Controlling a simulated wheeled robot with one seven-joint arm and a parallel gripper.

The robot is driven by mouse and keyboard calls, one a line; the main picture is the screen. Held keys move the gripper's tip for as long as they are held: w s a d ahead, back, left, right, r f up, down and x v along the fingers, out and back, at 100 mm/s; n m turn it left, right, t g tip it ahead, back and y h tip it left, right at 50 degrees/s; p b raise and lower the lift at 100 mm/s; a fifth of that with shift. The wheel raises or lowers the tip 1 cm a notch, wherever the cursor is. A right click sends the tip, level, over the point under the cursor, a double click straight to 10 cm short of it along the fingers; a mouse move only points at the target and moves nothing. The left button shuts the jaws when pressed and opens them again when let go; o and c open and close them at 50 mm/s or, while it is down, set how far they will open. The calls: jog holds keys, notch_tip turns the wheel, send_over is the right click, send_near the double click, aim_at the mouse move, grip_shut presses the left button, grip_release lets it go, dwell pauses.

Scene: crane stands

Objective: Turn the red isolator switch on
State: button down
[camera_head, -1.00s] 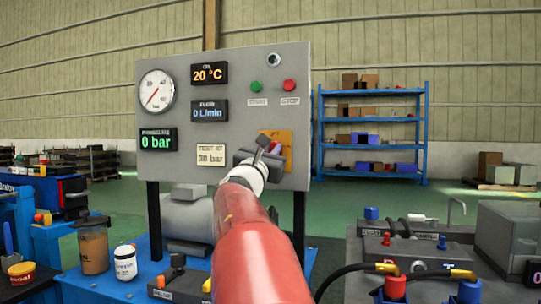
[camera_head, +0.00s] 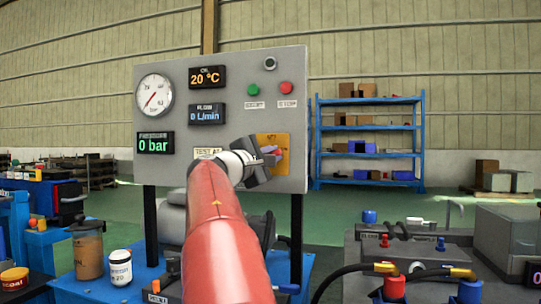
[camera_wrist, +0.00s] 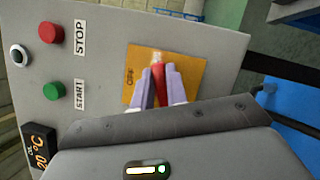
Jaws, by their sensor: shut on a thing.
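The red isolator switch handle (camera_wrist: 158,76) sits on a yellow plate (camera_wrist: 188,62) on the grey panel. In the wrist view my gripper (camera_wrist: 160,80) has its two pale fingers on either side of the handle, shut on it. In the head view my gripper (camera_head: 273,156) is at the yellow plate (camera_head: 268,140), low on the right of the panel, and covers most of the switch. Only a small red part of the handle shows there.
The grey panel (camera_head: 222,120) carries a gauge, displays, a green START button (camera_head: 254,90) and a red STOP button (camera_head: 286,88) above the switch. A bench with hoses and fittings (camera_head: 420,250) stands at right. Bottles stand at lower left.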

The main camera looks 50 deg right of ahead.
jog(key=shift+f+m+g+y+p, duration=0.2)
jog(key=shift+m+y, duration=0.2)
jog(key=shift+m, duration=0.8)
jog(key=shift+f+m+g+y+p, duration=0.15)
jog(key=shift+m+y, duration=0.25)
jog(key=shift+m, duration=0.8)
jog(key=c, duration=1.4)
grip_release()
jog(key=shift+s+r, duration=0.1)
jog(key=a+b, duration=0.1)
jog(key=a, duration=0.6)
jog(key=shift+s+a, duration=0.3)
jog(key=shift+a, duration=0.05)
